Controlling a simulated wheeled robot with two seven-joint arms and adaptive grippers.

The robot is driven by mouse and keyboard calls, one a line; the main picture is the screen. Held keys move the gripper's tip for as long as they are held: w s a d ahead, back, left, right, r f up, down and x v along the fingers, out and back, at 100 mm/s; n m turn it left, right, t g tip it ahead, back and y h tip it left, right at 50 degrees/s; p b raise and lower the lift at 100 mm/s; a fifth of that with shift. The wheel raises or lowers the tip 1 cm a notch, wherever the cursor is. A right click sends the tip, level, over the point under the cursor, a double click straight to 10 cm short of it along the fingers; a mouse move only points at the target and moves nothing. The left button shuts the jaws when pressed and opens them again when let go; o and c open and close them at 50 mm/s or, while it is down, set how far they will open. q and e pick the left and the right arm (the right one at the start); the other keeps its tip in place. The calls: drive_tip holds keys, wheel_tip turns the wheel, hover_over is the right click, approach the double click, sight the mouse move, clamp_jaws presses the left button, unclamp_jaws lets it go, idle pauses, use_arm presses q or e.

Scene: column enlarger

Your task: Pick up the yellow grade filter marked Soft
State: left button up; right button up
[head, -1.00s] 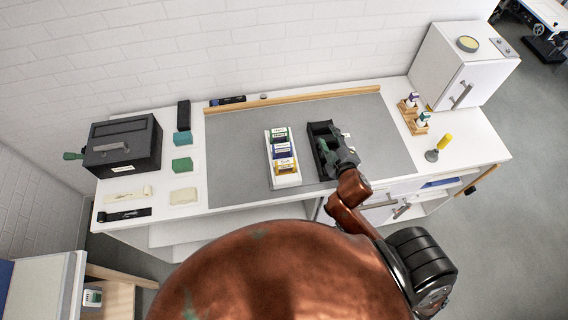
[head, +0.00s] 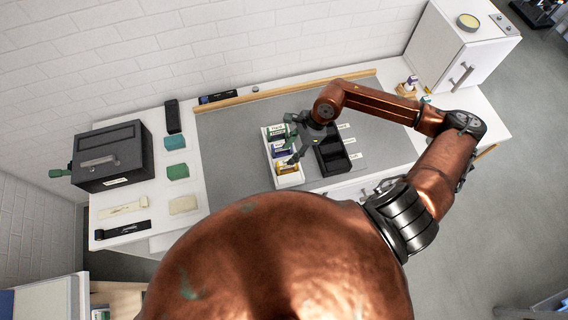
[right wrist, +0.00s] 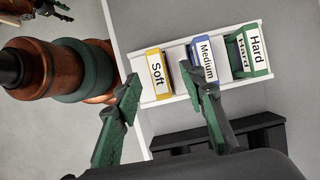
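The yellow filter marked Soft (right wrist: 158,75) stands in the white rack (head: 291,181), at the end nearest me; it also shows in the head view (head: 287,169). My right gripper (head: 290,140) is open and empty above the rack. In the right wrist view its fingertips (right wrist: 158,76) lie on either side of the Soft filter, one overlapping the blue Medium filter (right wrist: 204,60) in the picture. I see no contact. A dark shape at the top left of that view may be my left gripper, too small to read; the head view does not show it.
Green Hard filters (right wrist: 248,50) stand at the rack's far end. An empty black compartment tray (head: 333,160) lies right beside the rack on the grey mat (head: 233,150). A black box (head: 108,155) and several small blocks are at the left. Bare mat lies left of the rack.

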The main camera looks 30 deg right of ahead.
sight(287, 167)
drive_tip(key=shift+d+f, duration=0.25)
drive_tip(key=shift+f, duration=0.1)
drive_tip(key=shift+p+x, duration=0.4)
drive_tip(key=shift+x, duration=0.5)
drive_tip(key=f, duration=0.1)
drive_tip(key=f+p, duration=0.1)
drive_tip(key=a+f+p, duration=0.1)
drive_tip(key=f, duration=0.1)
drive_tip(key=shift+s+f, duration=0.1)
drive_tip(key=shift+s, duration=0.2)
drive_tip(key=shift+w+a+f, duration=0.1)
drive_tip(key=shift+a+f, duration=0.1)
drive_tip(key=shift+f, duration=0.3)
drive_tip(key=shift+c, duration=0.6)
clamp_jaws()
